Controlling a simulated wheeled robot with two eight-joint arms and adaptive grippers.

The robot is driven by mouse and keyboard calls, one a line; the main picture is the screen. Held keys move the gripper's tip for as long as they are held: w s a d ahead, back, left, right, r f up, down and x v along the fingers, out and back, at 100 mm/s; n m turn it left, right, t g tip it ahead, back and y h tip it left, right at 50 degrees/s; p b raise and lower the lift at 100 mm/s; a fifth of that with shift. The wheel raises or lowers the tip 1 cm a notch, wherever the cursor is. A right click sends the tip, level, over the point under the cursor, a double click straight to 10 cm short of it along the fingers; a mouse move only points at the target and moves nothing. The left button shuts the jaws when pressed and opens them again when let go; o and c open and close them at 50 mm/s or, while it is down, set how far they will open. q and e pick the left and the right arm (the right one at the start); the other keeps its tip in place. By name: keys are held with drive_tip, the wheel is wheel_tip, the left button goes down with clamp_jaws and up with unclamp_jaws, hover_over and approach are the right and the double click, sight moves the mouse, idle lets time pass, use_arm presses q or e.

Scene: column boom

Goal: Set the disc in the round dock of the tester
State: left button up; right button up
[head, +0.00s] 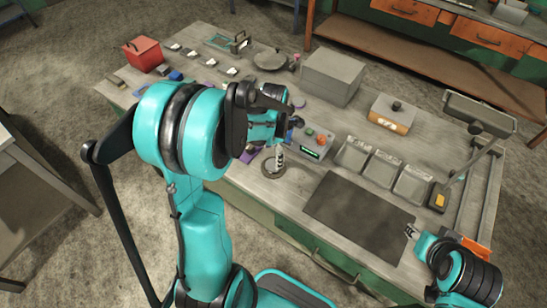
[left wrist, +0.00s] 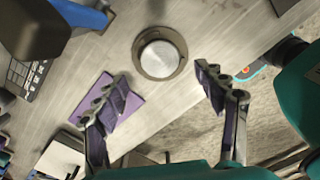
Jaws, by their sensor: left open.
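A round dark ring (left wrist: 160,53) with a pale metal disc (left wrist: 160,59) inside it lies on the table in the left wrist view. The grey tester (head: 313,147) with coloured buttons and a green display stands behind the ring, partly hidden by my arm. My right gripper (head: 411,231) is by the dark mat.
A purple pad (left wrist: 123,103) lies beside the ring. Several grey bins (head: 383,169) stand right of the tester, and a dark mat (head: 360,217) lies bare in front.

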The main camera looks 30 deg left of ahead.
sight(274, 165)
use_arm(q)
wheel_tip(274, 165, up, 7)
drive_tip(key=p, duration=0.2)
drive_tip(key=s+d+r+m+t, duration=0.3)
drive_tip(key=s+d+r+m, duration=0.1)
drive_tip(key=m, duration=1)
drive_tip(key=s+d+r+m+t, duration=0.3)
drive_tip(key=s+d+m, duration=0.3)
drive_tip(key=m, duration=0.8)
drive_tip(key=shift+s+d+r+t, duration=0.3)
drive_tip(key=shift+s+r+t, duration=0.1)
drive_tip(key=shift+s+t, duration=0.2)
drive_tip(key=shift+b, duration=0.3)
